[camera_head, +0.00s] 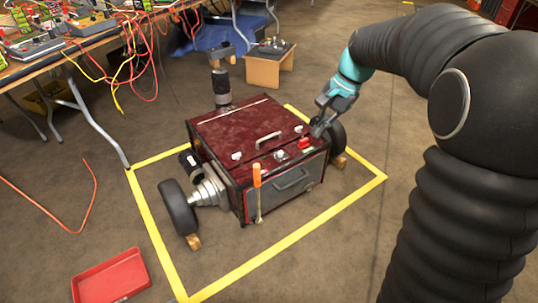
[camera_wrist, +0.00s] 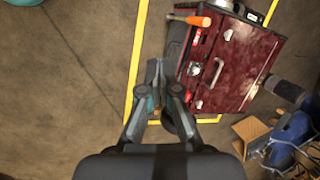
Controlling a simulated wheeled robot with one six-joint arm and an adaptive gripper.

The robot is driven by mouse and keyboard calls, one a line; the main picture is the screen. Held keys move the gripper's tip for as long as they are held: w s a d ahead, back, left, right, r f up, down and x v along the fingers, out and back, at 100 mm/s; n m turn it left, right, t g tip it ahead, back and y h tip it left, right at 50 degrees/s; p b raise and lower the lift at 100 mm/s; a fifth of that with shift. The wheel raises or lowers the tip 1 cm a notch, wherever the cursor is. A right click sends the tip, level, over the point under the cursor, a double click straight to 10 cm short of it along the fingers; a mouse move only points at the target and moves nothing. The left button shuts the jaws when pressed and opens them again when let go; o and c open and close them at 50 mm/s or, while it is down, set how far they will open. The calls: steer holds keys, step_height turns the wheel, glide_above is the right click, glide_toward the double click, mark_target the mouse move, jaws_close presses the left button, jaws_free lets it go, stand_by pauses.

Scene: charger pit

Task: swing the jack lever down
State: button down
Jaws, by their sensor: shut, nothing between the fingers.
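The jack lever (camera_head: 257,178) has an orange grip and a thin metal shaft. In the head view it stands near upright at the front left corner of the dark red charger cart (camera_head: 290,190), grip at the top. In the wrist view the lever (camera_wrist: 198,21) shows at the top, its orange grip pointing right. My gripper (camera_head: 318,128) is shut and empty, above the right end of the cart near a red part on its top edge. It is apart from the lever, to its right. In the wrist view my gripper (camera_wrist: 157,74) is beside the cart.
The cart has wheels (camera_head: 178,207) on wooden chocks inside a yellow floor outline (camera_head: 245,268). A red tray (camera_head: 110,277) lies at front left. A cable-covered bench (camera_head: 60,60) stands at back left, a cardboard box (camera_head: 265,72) behind. The floor in front is clear.

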steer(key=w+a+f+m+g+y, duration=0.1)
steer(key=w+f+m+g+y, duration=0.1)
steer(key=w+f, duration=0.6)
steer(key=w+a+f+m+g+y, duration=0.2)
steer(key=w+f, duration=0.6)
steer(key=f, duration=0.4)
steer(key=shift+w+a+f+m, duration=0.3)
steer(key=shift+f+m, duration=0.05)
steer(key=shift+m, duration=0.55)
steer(key=s+a+f, duration=0.4)
steer(key=a+f, duration=0.3)
steer(key=a, duration=0.3)
steer(key=shift+s+p, duration=0.35)
steer(key=shift+p, duration=0.05)
